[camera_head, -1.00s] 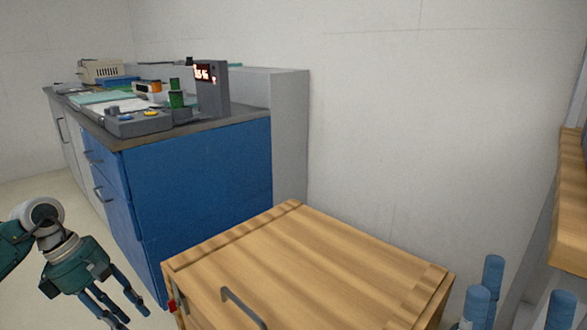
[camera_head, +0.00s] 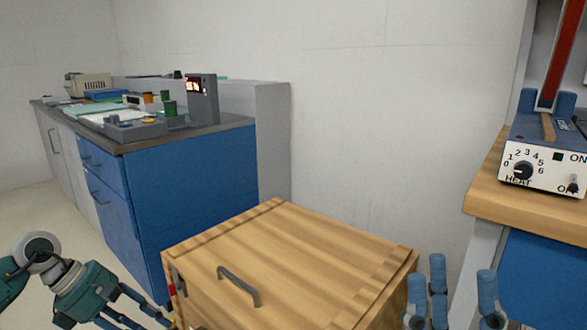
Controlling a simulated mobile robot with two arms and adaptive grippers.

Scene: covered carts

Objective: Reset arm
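My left gripper (camera_head: 140,312) is at the bottom left, in front of the blue cabinet and beside the left side of the wooden cart. Its blue fingers are spread apart and nothing shows between them. My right gripper (camera_head: 458,276) is at the bottom right, with blue fingers pointing up and spread apart, just right of the cart. Nothing shows between its visible fingers; its palm is below the frame. The wooden cart (camera_head: 300,255) has a closed lid with a grey handle (camera_head: 240,287), and neither gripper holds it.
A blue cabinet (camera_head: 200,195) with lab devices on its dark top stands at the left, against the wall. At the right, a wooden bench (camera_head: 500,197) carries a white device (camera_head: 545,165) with a heat knob. Pale floor (camera_head: 75,225) lies free at the far left.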

